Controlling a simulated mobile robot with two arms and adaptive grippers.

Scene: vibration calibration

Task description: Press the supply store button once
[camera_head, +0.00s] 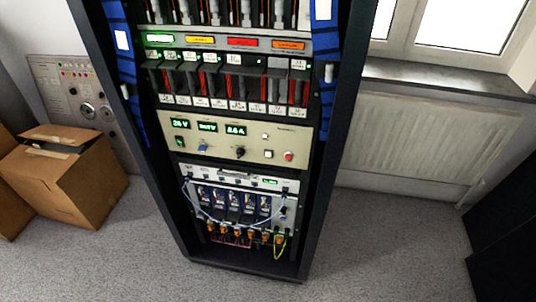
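A beige supply panel (222,155) sits in the middle of a dark rack (335,130). It has green-lit displays (207,127), a blue knob (202,147), a black knob (239,152) and a green-lit switch (179,140) at its left. At its right are two small pale buttons, an upper one (265,136) and a lower one (268,154), and a red button (289,156). Their labels are too small to read, so I cannot tell which is the store button. Neither of my grippers is in view.
Above the panel are card modules (235,85) and coloured indicators (243,42); below is a wired unit (235,205). Cardboard boxes (70,180) stand at left before a wall panel (75,90). A radiator (425,135) is at right. Floor (385,250) in front is clear.

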